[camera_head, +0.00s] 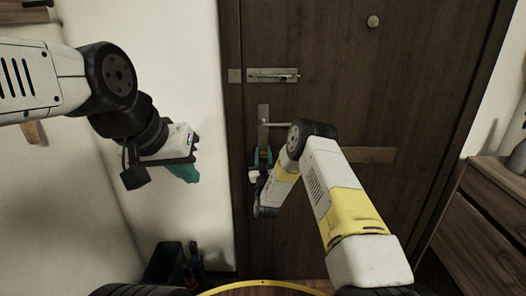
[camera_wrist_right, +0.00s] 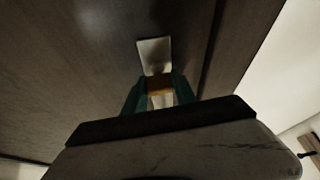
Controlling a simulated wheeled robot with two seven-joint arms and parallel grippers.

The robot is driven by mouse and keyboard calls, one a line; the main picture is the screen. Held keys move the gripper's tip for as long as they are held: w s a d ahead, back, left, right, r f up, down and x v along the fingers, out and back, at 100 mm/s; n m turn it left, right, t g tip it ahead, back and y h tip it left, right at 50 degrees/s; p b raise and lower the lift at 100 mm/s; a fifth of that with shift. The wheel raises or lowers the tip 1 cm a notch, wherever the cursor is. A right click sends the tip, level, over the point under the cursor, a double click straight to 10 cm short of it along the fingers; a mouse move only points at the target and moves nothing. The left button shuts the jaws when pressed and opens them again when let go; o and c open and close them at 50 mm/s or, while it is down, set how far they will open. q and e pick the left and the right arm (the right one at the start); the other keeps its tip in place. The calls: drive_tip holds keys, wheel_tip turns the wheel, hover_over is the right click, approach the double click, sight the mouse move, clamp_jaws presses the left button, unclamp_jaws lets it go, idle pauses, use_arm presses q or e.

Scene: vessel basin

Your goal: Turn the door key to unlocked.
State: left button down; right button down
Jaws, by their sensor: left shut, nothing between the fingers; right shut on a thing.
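The dark wooden door (camera_head: 340,60) is closed in front of me. A lever handle (camera_head: 283,122) sticks out from a tall metal plate (camera_head: 263,112) on its left side. My right gripper (camera_head: 262,155) is at the lower end of this plate, below the handle. In the right wrist view its teal fingers (camera_wrist_right: 160,90) are shut on a small orange-brown piece, the door key (camera_wrist_right: 160,85), just in front of a pale metal plate (camera_wrist_right: 154,53). The key's angle is hard to tell. My left gripper (camera_head: 185,172) is shut and empty, in front of the white wall.
A slide bolt (camera_head: 272,75) sits above the handle, and a round knob (camera_head: 373,21) is higher up. A wooden drawer cabinet (camera_head: 485,225) stands at the right. A dark bin (camera_head: 163,265) stands low at the left of the door.

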drive_tip(key=n+y, duration=0.1)
drive_tip(key=n, duration=0.2)
drive_tip(key=n+y, duration=0.2)
drive_tip(key=n, duration=0.1)
drive_tip(key=shift+a+g, duration=0.15)
drive_tip(key=shift+g, duration=0.25)
drive_tip(key=n+g+y, duration=0.1)
drive_tip(key=n, duration=0.2)
drive_tip(key=n+y, duration=0.1)
drive_tip(key=n, duration=0.2)
drive_tip(key=shift+f+g, duration=0.1)
drive_tip(key=shift+g, duration=0.3)
drive_tip(key=n, duration=0.2)
drive_tip(key=n+g, duration=0.1)
drive_tip(key=n, duration=0.1)
drive_tip(key=shift+a+g+y, duration=0.1)
drive_tip(key=shift+g+y, duration=0.2)
drive_tip(key=shift+y, duration=0.1)
drive_tip(key=n, duration=0.2)
drive_tip(key=n+g, duration=0.1)
drive_tip(key=n, duration=0.1)
drive_tip(key=shift+f+g, duration=0.15)
drive_tip(key=shift+g, duration=0.15)
drive_tip(key=shift+n, duration=0.4)
drive_tip(key=c, duration=1)
unclamp_jaws()
drive_tip(key=shift+s, duration=0.1)
